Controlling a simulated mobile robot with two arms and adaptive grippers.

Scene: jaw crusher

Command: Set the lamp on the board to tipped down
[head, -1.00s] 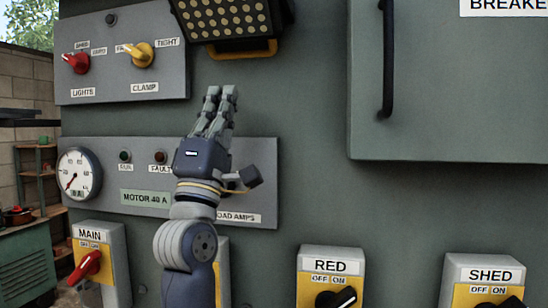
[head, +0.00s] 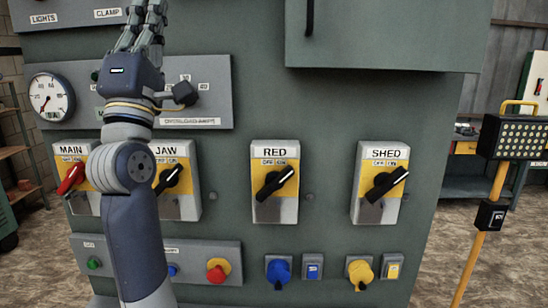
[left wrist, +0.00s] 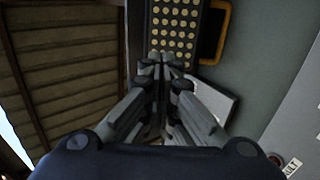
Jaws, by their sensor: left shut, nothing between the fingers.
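The lamp on the board (left wrist: 175,22), a dark panel with a grid of pale round LEDs, shows at the top of the left wrist view. Its orange handle (left wrist: 223,30) is at its right side there. The lamp is out of the head view now. My left gripper (left wrist: 160,62) is shut and empty, its fingertips overlapping the lamp's near edge in the picture; I cannot tell whether they touch. In the head view the left gripper (head: 141,25) points up in front of the board, its tips near the top edge. My right gripper is not in view.
Below are the MAIN (head: 72,178), JAW (head: 168,178), RED (head: 276,182) and SHED (head: 384,182) switches, and a row of buttons. A gauge (head: 50,99) is at left. A separate lamp on a yellow stand (head: 518,137) is at right. A cabinet door (head: 390,35) juts out above.

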